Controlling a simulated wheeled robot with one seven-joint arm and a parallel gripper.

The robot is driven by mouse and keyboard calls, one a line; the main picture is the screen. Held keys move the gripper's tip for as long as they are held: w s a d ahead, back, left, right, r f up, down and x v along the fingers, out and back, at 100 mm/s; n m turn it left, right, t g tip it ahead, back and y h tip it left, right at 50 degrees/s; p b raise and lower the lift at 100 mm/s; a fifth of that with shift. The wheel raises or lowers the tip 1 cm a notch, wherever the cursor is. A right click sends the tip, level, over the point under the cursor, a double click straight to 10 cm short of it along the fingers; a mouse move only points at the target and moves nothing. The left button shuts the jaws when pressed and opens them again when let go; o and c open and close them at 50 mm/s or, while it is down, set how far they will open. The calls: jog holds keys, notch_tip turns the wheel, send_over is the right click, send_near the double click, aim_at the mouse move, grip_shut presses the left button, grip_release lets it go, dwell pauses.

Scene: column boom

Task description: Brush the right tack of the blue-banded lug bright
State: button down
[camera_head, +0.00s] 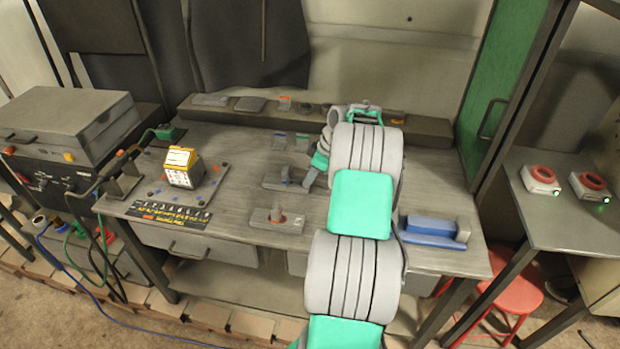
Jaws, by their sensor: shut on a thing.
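A lug with a small blue band (285,174) stands on a dark grey plate (272,182) near the middle of the bench. Its tacks are too small to make out, so I cannot tell whether the right one is dull or bright. My gripper (308,180) points down at the right end of this plate, close beside the lug. It is shut on a small grey thing, mostly hidden by the fingers; I cannot tell if it is a brush, or whether it touches the lug.
A second plate with a brown-banded lug (277,213) lies in front. Blue (279,141) and green (302,142) tagged pieces lie behind. A blue block (431,226) sits right of my arm. A yellow-white box (181,167) stands left. A raised shelf (230,110) runs along the back.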

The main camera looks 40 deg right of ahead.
jog(key=shift+s+a+b, duration=0.7)
jog(key=shift+a, duration=0.2)
jog(key=shift+w+d+p, duration=0.45)
jog(key=shift+w+d, duration=0.25)
jog(key=shift+d, duration=0.25)
jog(key=shift+s+a+b, duration=0.35)
jog(key=shift+a+b, duration=0.15)
jog(key=shift+a, duration=0.05)
jog(key=shift+w+p+v, duration=0.15)
jog(key=shift+p+v, duration=0.85)
jog(key=shift+v, duration=0.6)
jog(key=shift+w+p+v, duration=0.15)
jog(key=shift+p+v, duration=0.8)
jog(key=shift+v, duration=0.65)
jog(key=shift+r, duration=0.1)
jog(key=shift+w, duration=0.1)
